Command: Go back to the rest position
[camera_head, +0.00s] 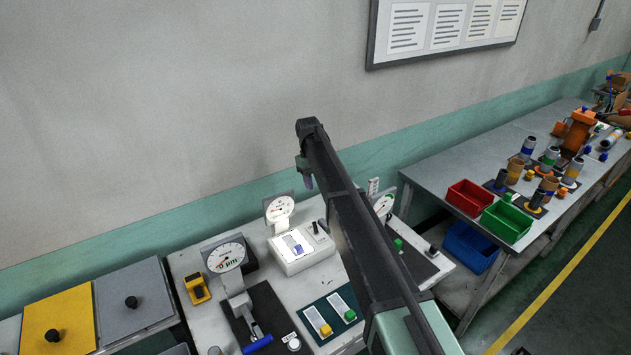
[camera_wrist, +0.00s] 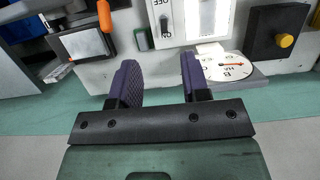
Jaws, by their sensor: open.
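My gripper (camera_head: 306,172) is up in the air in the head view, at the far end of my raised arm, above the back of the grey bench (camera_head: 185,264). In the wrist view my gripper (camera_wrist: 160,80) shows two dark purple fingers standing apart, with nothing between them. The arm crosses the middle of the head view and hides part of the bench behind it.
The bench carries dial gauges (camera_head: 226,257), a white instrument box (camera_head: 293,262) and a yellow device (camera_head: 197,289). At right a second bench holds a red bin (camera_head: 468,197) and a green bin (camera_head: 506,222). The wall behind is bare below a notice board (camera_head: 445,30).

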